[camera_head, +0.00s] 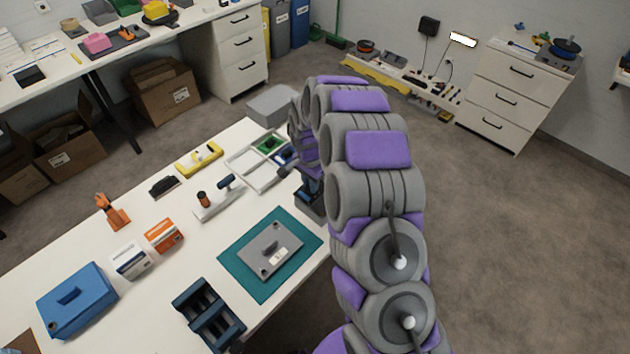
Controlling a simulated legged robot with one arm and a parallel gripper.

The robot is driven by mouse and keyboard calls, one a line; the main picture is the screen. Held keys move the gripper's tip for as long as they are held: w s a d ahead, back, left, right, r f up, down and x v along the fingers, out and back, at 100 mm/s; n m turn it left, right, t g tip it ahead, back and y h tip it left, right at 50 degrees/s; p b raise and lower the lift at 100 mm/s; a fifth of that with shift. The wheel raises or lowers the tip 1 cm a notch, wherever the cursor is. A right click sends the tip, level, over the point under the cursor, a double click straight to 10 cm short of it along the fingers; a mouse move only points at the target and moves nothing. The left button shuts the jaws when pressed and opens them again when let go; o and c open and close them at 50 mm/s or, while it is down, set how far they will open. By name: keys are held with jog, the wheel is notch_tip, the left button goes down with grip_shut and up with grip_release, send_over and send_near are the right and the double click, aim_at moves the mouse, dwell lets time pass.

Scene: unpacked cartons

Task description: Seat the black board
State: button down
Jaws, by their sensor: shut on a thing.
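My gripper (287,168) is at the right end of the white tray, mostly hidden behind my own arm. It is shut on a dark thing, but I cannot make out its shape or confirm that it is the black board. A grey plate-like fixture (263,246) with a small pale label and round knobs lies on the teal mat (236,263). The white divided tray (238,166) holds a green board (269,144) and a dark blue piece beside my gripper. No black board shows clearly elsewhere.
On the white table (150,290) are a blue case (78,300), a dark slotted rack (208,314), two small boxes (147,248), an orange clamp-like tool (112,211), a black item (164,185), a yellow level (200,159) and a tool stand (218,198). A grey box (272,104) stands behind the tray.

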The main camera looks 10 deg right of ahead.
aim_at(320, 189)
jog(key=shift+d, duration=2.3)
jog(key=shift+a, duration=1.15)
jog(key=shift+d+f, duration=0.3)
jog(key=shift+d, duration=0.2)
jog(key=shift+d+f, duration=0.25)
jog(key=shift+d, duration=0.25)
jog(key=shift+a+f, duration=0.6)
jog(key=shift+a, duration=0.2)
jog(key=shift+d+f, duration=0.45)
jog(key=shift+d, duration=0.15)
jog(key=shift+a+f, duration=0.45)
jog(key=shift+f, duration=0.1)
jog(key=shift+d+f, duration=0.3)
jog(key=shift+f, duration=0.15)
jog(key=c, duration=1)
grip_release()
jog(key=shift+a, duration=0.1)
jog(key=shift+o, duration=0.3)
jog(key=shift+a, duration=0.1)
